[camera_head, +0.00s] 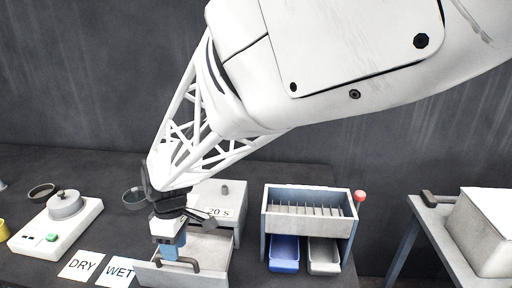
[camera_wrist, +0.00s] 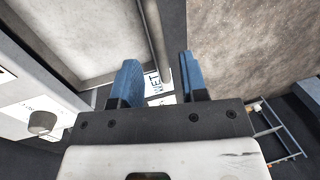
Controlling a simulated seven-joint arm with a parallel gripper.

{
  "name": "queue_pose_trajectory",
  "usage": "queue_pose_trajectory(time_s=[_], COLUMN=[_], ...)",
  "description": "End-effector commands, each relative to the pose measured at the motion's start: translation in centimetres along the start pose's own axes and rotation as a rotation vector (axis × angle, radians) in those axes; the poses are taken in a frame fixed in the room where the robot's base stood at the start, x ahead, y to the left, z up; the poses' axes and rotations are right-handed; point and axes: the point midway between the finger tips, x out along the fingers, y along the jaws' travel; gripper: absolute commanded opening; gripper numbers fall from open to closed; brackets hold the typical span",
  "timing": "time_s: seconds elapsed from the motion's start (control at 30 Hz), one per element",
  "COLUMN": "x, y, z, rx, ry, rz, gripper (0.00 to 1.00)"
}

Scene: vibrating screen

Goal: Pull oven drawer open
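The oven (camera_head: 232,196) is a light box with a "20 S" label, left of centre in the head view. Its drawer (camera_head: 213,246) is pulled out toward the camera, and its inside shows. A dark bar handle (camera_head: 185,266) is on the drawer front. My gripper (camera_head: 176,258) points down at the handle, with blue fingers. In the wrist view, the fingers of my gripper (camera_wrist: 158,80) stand apart, with the handle bar (camera_wrist: 156,35) running between them and gaps visible on both sides. The exact depth of the fingers around the bar is partly hidden.
DRY (camera_head: 80,265) and WET (camera_head: 118,270) cards lie left of the drawer. A balance (camera_head: 55,235) with a lidded pan stands further left. A rack (camera_head: 310,215) with blue and white bins is on the right. A dark bowl (camera_head: 135,197) sits behind my gripper.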

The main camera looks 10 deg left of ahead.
Motion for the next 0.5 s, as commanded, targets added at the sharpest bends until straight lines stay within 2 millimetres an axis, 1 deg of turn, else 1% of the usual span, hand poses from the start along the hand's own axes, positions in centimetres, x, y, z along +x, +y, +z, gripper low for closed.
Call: queue_pose_trajectory(time_s=[0.1,0.3,0.5], x=[-1.6,-4.0,-5.5], y=[0.0,0.1,0.0], z=[0.0,0.0,0.0], rx=[0.000,0.000,0.000], ry=[0.002,0.001,0.001], rz=[0.002,0.001,0.001], gripper=[0.40,0.40,0.40])
